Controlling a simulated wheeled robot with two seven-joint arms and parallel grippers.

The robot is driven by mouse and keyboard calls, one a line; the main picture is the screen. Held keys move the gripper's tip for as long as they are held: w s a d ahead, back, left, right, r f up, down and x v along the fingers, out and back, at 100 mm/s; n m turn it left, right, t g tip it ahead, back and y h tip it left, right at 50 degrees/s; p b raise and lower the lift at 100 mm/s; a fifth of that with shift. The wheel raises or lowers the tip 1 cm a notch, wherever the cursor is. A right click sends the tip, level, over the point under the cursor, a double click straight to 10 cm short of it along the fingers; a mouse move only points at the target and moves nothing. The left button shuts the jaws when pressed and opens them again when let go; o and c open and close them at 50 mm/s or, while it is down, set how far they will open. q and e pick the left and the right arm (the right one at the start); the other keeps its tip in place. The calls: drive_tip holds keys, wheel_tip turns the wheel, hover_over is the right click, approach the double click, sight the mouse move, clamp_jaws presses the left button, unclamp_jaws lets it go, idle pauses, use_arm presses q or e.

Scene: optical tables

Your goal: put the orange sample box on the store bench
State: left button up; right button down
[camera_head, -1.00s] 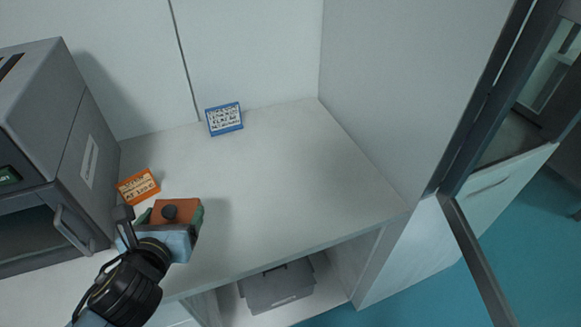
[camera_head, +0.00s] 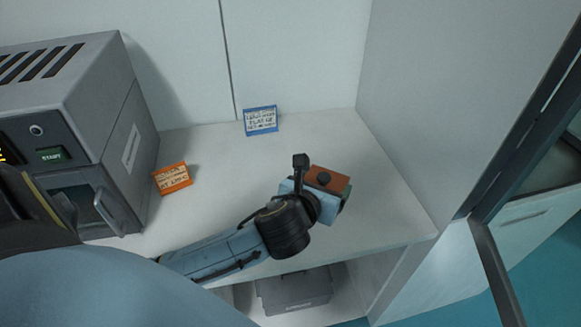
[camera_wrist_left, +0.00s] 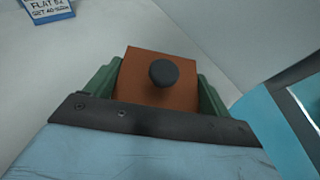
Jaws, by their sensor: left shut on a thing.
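The orange sample box (camera_head: 327,180) is a brownish-orange block with a dark round knob on top. My left gripper (camera_head: 322,190) is shut on it over the right part of the white bench top (camera_head: 215,215). In the left wrist view the box (camera_wrist_left: 150,92) sits between two green finger pads, knob facing the camera. Whether the box touches the bench top or hangs above it I cannot tell. My right gripper is not in view.
A grey oven-like machine (camera_head: 130,140) with a START button stands at the left. An orange label card (camera_head: 172,178) and a blue label card (camera_head: 261,120) stand on the bench. A side wall (camera_head: 415,110) closes the right. A grey case (camera_head: 295,290) sits on the shelf below.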

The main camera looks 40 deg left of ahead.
use_arm(q)
drive_tip(key=w+a+n+g+y+p, duration=0.2)
drive_tip(key=w+a+n+y, duration=0.2)
drive_tip(key=a+n+y, duration=0.1)
drive_tip(key=f+n+y, duration=0.1)
drive_tip(key=f, duration=0.2)
drive_tip(key=a+f+n+g+y+b, duration=0.1)
drive_tip(key=f, duration=0.3)
drive_tip(key=f+n+g+y+b, duration=0.1)
drive_tip(key=f, duration=0.3)
drive_tip(key=shift+a, duration=0.15)
drive_tip(key=shift+r, duration=0.1)
drive_tip(key=o, duration=1.1)
drive_tip(key=shift+f+g, duration=0.2)
drive_tip(key=shift+g, duration=0.1)
drive_tip(key=shift+r, duration=0.2)
drive_tip(key=p+v, duration=0.1)
drive_tip(key=v, duration=1.1)
drive_tip(key=shift+s, duration=0.1)
